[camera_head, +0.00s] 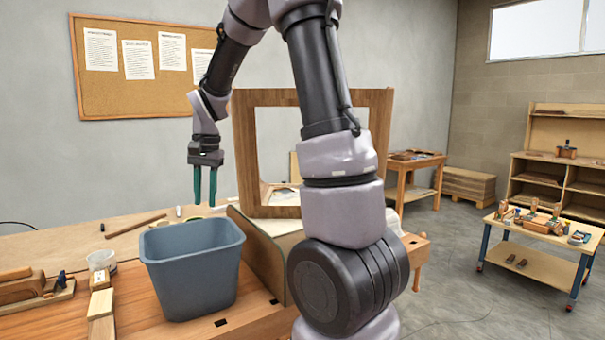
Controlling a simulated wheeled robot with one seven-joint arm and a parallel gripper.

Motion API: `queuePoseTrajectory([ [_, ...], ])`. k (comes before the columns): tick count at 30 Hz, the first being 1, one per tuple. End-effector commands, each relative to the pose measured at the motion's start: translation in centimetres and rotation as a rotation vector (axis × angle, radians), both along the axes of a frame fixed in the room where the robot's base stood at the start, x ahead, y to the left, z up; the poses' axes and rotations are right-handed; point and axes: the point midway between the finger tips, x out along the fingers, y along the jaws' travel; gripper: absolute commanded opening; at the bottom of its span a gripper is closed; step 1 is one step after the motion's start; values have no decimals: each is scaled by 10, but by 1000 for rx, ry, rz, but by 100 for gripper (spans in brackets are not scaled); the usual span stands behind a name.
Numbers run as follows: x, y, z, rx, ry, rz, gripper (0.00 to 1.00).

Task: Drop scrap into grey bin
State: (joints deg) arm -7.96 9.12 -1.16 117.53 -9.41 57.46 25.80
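The grey bin (193,278), a blue-grey open-topped tub, stands upright on the wooden workbench at the lower left. Its inside floor is hidden by its front wall. My gripper (205,204) points down with its two teal fingers over the bin's far rim in the picture. A gap shows between the fingers, and I see nothing held there. How far it is above or behind the bin is hard to tell. I cannot pick out a piece that is clearly the scrap.
Wood blocks (101,304), a clear cup (101,261) and a hand plane (25,288) lie left of the bin.

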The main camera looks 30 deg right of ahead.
Motion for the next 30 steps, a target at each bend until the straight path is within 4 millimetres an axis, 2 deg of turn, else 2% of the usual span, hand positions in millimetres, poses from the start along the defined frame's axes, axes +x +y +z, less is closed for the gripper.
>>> queuePoseTrajectory([
  [3,-1,-2,23,1,-4,0,34],
  [9,-3,-4,44,0,-1,0,34],
  [25,-4,-4,47,0,-1,1,34],
  [30,-22,-9,67,14,-56,23,34],
])
